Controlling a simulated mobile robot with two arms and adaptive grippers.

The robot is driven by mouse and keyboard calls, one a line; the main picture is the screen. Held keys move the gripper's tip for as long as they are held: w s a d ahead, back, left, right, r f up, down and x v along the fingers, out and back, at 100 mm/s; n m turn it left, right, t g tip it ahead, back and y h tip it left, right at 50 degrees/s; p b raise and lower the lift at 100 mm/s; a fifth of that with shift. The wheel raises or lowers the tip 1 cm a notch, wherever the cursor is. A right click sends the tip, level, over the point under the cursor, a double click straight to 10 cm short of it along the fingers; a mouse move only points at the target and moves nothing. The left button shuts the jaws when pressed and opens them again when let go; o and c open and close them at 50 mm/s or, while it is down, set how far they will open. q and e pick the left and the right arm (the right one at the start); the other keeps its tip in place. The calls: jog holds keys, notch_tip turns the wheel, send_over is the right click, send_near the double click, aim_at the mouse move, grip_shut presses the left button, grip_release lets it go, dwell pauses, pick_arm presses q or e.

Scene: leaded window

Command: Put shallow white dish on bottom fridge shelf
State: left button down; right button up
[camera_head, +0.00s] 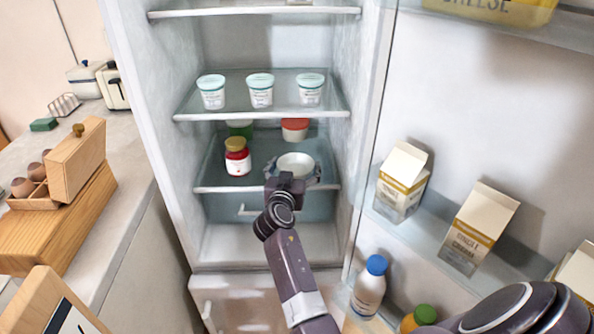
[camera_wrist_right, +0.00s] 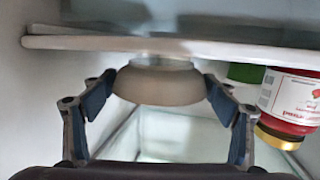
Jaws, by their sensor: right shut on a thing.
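The shallow white dish (camera_head: 295,162) is at the front of the lowest glass fridge shelf (camera_head: 215,186), right of centre. My right gripper (camera_head: 293,171) reaches in from the front and is shut on the dish. In the right wrist view, which looks upside down, the fingers (camera_wrist_right: 160,88) press on both sides of the dish (camera_wrist_right: 160,84). The dish is level, and its foot is at the shelf's front edge (camera_wrist_right: 90,43) there. I cannot tell whether it touches the shelf. My left gripper is not in view.
A red jar with a gold lid (camera_head: 237,157) stands left of the dish. A red-lidded tub (camera_head: 295,128) and a green-lidded item (camera_head: 240,128) are behind. Three tubs (camera_head: 260,90) stand on the shelf above. The open door (camera_head: 480,120) holds cartons and bottles at right.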

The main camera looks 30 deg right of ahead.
jog(key=shift+w+d+f, duration=0.2)
jog(key=shift+d+f, duration=0.2)
jog(key=shift+f, duration=0.1)
jog(key=shift+a, duration=0.1)
jog(key=shift+s+a, duration=0.15)
jog(key=shift+a, duration=0.1)
jog(key=o, duration=0.9)
jog(key=shift+f, duration=0.1)
jog(key=shift+c, duration=0.2)
jog(key=o, duration=0.4)
jog(key=shift+d, duration=0.15)
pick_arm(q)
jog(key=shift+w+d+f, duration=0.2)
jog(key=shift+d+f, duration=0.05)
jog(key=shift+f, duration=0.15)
pick_arm(e)
jog(key=shift+o, duration=0.2)
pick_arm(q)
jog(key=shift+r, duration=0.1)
